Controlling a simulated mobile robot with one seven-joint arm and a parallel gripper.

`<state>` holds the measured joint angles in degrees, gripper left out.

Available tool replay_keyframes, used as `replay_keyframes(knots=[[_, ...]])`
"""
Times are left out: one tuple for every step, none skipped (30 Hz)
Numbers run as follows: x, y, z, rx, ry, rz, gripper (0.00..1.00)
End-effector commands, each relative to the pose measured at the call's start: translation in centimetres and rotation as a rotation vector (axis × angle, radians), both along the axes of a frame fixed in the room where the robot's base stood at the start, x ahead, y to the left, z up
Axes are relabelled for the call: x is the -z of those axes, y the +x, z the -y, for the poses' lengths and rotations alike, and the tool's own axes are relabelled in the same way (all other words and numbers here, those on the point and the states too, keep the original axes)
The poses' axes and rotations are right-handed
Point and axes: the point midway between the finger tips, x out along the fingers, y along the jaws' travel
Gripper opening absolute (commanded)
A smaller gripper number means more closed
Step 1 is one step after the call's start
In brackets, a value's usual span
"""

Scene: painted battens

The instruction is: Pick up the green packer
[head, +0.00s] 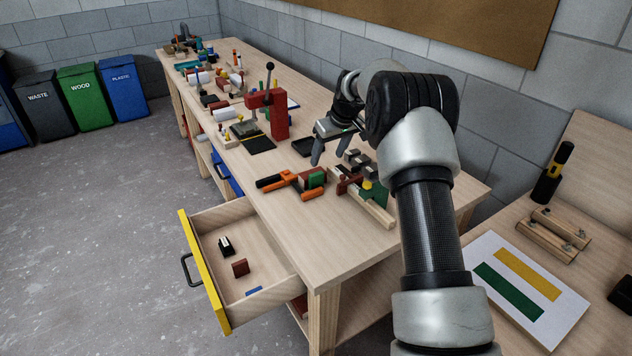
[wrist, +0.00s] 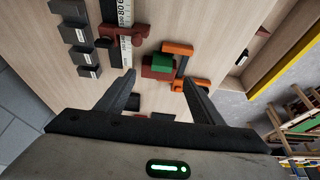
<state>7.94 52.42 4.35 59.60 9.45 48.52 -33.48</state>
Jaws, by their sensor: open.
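The green packer (head: 316,180) is a small block on the workbench, close against a dark red block (head: 305,174) and an orange clamp (head: 286,181). In the wrist view the green packer (wrist: 161,62) shows between and just beyond my fingertips, with the dark red block (wrist: 147,72) and the orange clamp (wrist: 182,64) around it. I cannot tell whether the clamp grips them. My gripper (head: 330,151) is open and empty, above the bench behind the packer in the head view. It also shows in the wrist view (wrist: 159,79).
A batten jig (head: 372,206) with a ruled strip (wrist: 125,20) and several dark grey labelled blocks (wrist: 84,55) lie close by. An open drawer (head: 235,263) juts from the bench front. A red press (head: 270,112) stands farther along. The bench's near front corner is clear.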

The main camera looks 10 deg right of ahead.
Motion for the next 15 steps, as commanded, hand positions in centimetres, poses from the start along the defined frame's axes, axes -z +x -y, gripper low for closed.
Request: replay_keyframes(knots=[[1.2, 0.4, -0.2, 0.000, 0.000, -0.002, 0.61], [1.8, 0.6, -0.3, 0.001, 0.000, -0.003, 0.61], [2.4, 0.9, -0.4, 0.000, 0.000, -0.002, 0.61], [3.0, 1.0, -0.5, 0.001, 0.000, -0.002, 0.61], [3.4, 1.2, -0.6, 0.000, 0.000, -0.002, 0.61], [3.9, 1.5, -0.7, 0.000, 0.000, -0.001, 0.61], [4.2, 1.6, -0.7, 0.000, 0.000, 0.000, 0.61], [4.4, 1.7, -0.8, 0.000, 0.000, 0.000, 0.61], [4.7, 1.8, -0.8, 0.000, 0.000, 0.000, 0.61], [4.9, 1.9, -0.8, 0.000, 0.000, 0.000, 0.61], [5.0, 1.9, -0.9, 0.000, 0.000, 0.001, 0.61], [5.1, 2.0, -0.9, 0.000, 0.000, 0.001, 0.61], [5.3, 2.1, -1.0, 0.000, 0.000, 0.000, 0.61], [5.5, 2.1, -1.1, 0.000, 0.000, 0.000, 0.61], [6.0, 2.2, -1.2, 0.000, 0.000, -0.002, 0.61]])
